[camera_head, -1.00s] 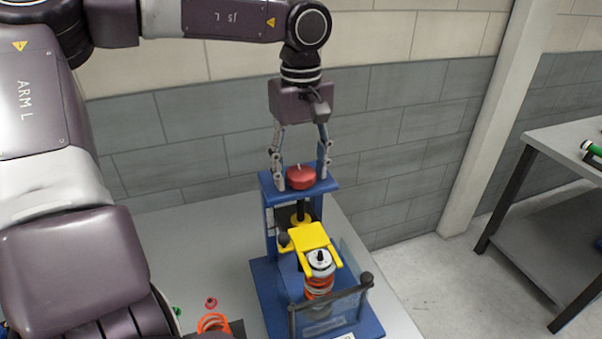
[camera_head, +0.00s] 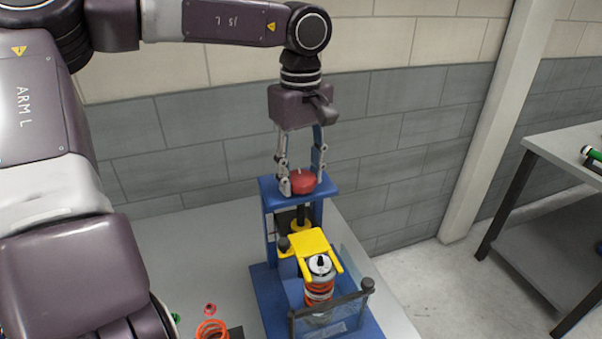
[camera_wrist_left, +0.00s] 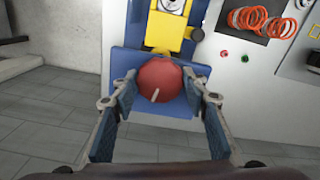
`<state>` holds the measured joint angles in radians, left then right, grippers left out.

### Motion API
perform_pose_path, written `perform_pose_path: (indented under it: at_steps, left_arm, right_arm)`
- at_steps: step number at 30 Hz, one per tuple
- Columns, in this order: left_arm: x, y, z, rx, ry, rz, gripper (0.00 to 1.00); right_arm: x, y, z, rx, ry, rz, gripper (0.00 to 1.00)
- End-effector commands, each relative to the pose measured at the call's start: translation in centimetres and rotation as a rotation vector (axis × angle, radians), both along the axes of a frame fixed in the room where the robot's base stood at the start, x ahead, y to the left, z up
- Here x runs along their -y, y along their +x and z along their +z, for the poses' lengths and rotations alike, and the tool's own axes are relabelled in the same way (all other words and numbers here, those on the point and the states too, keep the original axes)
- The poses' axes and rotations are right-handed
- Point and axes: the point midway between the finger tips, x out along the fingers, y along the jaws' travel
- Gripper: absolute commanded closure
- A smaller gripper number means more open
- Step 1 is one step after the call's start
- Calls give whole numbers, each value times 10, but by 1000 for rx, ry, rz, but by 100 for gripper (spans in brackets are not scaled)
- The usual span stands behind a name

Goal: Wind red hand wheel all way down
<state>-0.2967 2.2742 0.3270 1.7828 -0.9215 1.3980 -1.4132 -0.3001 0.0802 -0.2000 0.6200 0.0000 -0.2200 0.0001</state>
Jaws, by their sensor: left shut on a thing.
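The red hand wheel (camera_head: 302,181) sits on top of the blue press frame (camera_head: 329,187). My left gripper (camera_head: 302,186) points down over it with its fingers on either side, shut on the wheel. In the left wrist view the red wheel (camera_wrist_left: 160,80) lies between the two finger pads, with a pale mark on its top. Below the frame's top plate, a black screw leads down to a yellow fork (camera_head: 311,243). The fork is at the top of a strut with an orange-red spring (camera_head: 319,289). My right gripper is not in view.
A clear guard with a dark bar (camera_head: 330,311) stands in front of the strut. A loose orange spring (camera_head: 212,329) and a small red part (camera_head: 210,308) lie on the grey table (camera_head: 195,250) at left. Another table (camera_head: 565,150) stands at far right.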

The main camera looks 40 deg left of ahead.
Motion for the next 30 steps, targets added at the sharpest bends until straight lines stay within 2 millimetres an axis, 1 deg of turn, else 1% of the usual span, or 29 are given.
perform_pose_path:
  at_steps: [1,3,9,30]
  left_arm:
    - [1,0,2,-2,-3,-40,86]
    - [1,0,2,0,-2,-113,86]
    - [1,0,2,-1,-3,-316,86]
    - [1,0,1,-1,-2,-985,86]
  right_arm:
    - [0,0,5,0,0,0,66]
    - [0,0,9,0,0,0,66]
    - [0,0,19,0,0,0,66]
    - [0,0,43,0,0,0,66]
